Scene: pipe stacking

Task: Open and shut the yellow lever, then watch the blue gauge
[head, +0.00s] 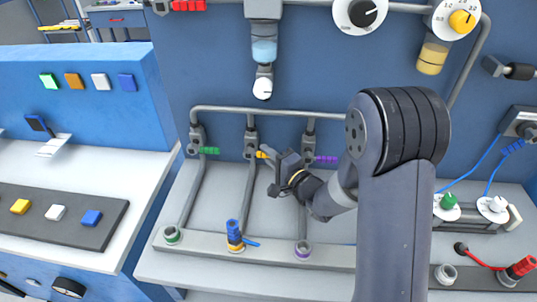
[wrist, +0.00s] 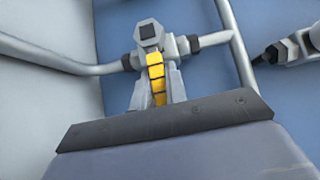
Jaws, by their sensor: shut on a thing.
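The yellow lever (head: 261,154) is on the middle of three valves on the pipework, between a green and a purple lever. My gripper (head: 276,162) is at this lever and shut on it. In the wrist view the segmented yellow lever (wrist: 156,72) runs from the valve body down between the fingers of my gripper (wrist: 158,99). The lever's near end is hidden by the gripper. A clear cylinder with blue liquid (head: 264,50) hangs on the wall above, with a small white round face (head: 263,89) below it. Its reading is too small to tell.
The green lever (head: 209,151) and purple lever (head: 326,159) flank my gripper closely. A blue-and-yellow fitting (head: 235,236) stands on the front rail. Dials (head: 360,13) are on the wall above. A button panel (head: 60,214) lies at the left.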

